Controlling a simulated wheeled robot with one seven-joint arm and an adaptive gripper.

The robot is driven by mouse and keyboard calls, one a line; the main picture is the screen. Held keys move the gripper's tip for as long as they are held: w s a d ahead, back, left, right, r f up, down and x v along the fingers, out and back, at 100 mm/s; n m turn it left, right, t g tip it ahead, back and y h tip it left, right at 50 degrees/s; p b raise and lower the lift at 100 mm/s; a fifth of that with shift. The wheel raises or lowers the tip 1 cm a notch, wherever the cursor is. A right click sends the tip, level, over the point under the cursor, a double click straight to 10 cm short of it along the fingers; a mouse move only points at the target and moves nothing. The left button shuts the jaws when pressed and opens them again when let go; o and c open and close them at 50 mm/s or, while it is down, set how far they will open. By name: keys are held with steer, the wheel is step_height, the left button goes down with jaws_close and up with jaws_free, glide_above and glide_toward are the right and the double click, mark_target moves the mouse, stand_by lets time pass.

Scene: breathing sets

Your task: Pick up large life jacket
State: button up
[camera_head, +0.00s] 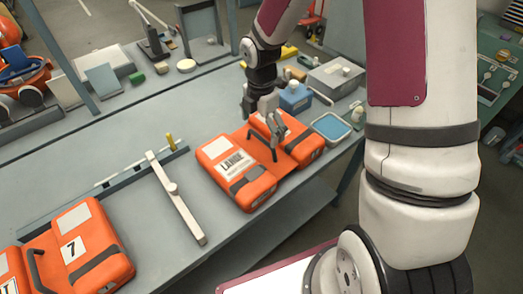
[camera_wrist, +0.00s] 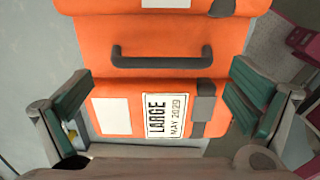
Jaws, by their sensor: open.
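The large life jacket (camera_head: 238,170) is an orange two-panel pack with a white "LARGE" label, lying on the grey table in the head view. In the wrist view the same large life jacket (camera_wrist: 105,95) shows its label "LARGE MAY 2029" and a dark handle (camera_wrist: 160,57) across its middle. My gripper (camera_head: 267,125) is over the jacket's far panel in the head view. In the wrist view my gripper (camera_wrist: 158,98) is open and empty, its green-padded fingers on either side of the jacket. Whether the fingers touch it cannot be told.
Another orange jacket (camera_head: 85,238) marked "7" lies at the lower left. A pale bar (camera_head: 177,200) lies between the two jackets. A blue box (camera_head: 294,97), a grey case (camera_head: 335,76) and a blue-filled tray (camera_head: 331,127) stand close behind the large jacket.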

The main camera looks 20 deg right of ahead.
mark_target(261, 138)
step_height(261, 138, down, 4)
steer(key=shift+s+f, duration=0.1)
steer(key=shift+f, duration=0.1)
steer(key=c, duration=1.8)
